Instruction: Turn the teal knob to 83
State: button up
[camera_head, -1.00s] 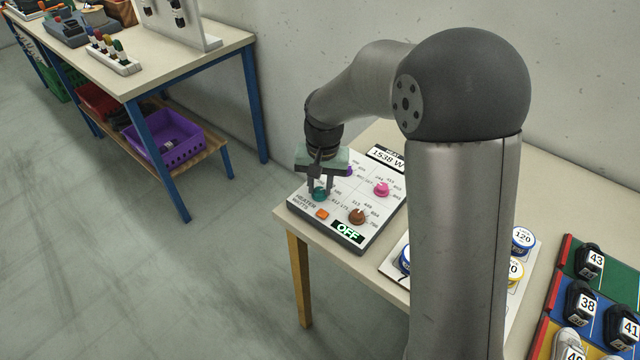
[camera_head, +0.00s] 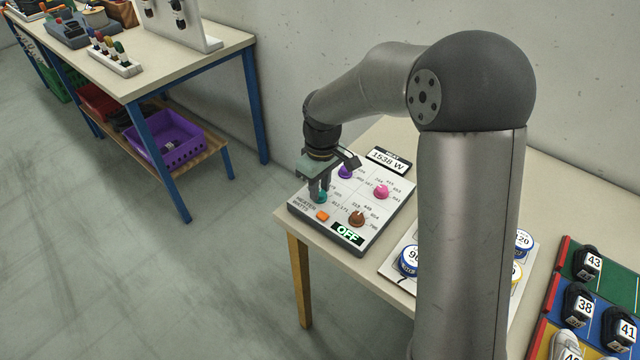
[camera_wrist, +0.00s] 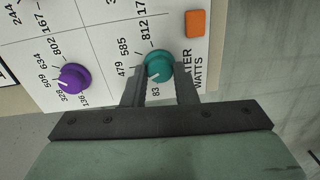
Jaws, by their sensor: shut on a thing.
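The teal knob (camera_head: 321,197) is at the near left corner of the grey-edged control panel (camera_head: 298,208). In the wrist view the teal knob (camera_wrist: 160,65) has the printed numbers 812, 585, 479 and 83 beside it. Its white mark points down and to the left, between 479 and 83; the exact setting is hard to tell. My gripper (camera_wrist: 160,84) is shut on the teal knob, with one finger on each side. In the head view my gripper (camera_head: 320,190) points down and partly hides the knob.
Purple (camera_head: 345,172), pink (camera_head: 381,191) and brown (camera_head: 357,218) knobs stand on the same panel. An orange button (camera_head: 322,215) and a display reading OFF (camera_head: 348,234) are at its near side. A sign reads 1538 W (camera_head: 388,158). Shoes and round tins stand to the right.

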jog(key=n+p, duration=0.1)
jog(key=n, duration=0.4)
jog(key=shift+w+r+n, duration=0.1)
jog(key=shift+r+n, duration=0.05)
jog(key=shift+n, duration=0.15)
jog(key=n+p, duration=0.2)
jog(key=n, duration=0.3)
jog(key=shift+a+h, duration=0.1)
jog(key=shift+h, duration=0.2)
jog(key=shift+n, duration=0.3)
jog(key=o, duration=1)
notch_tip(320, 180, up, 17)
jog(key=shift+w, duration=0.3)
jog(key=shift+r, duration=0.1)
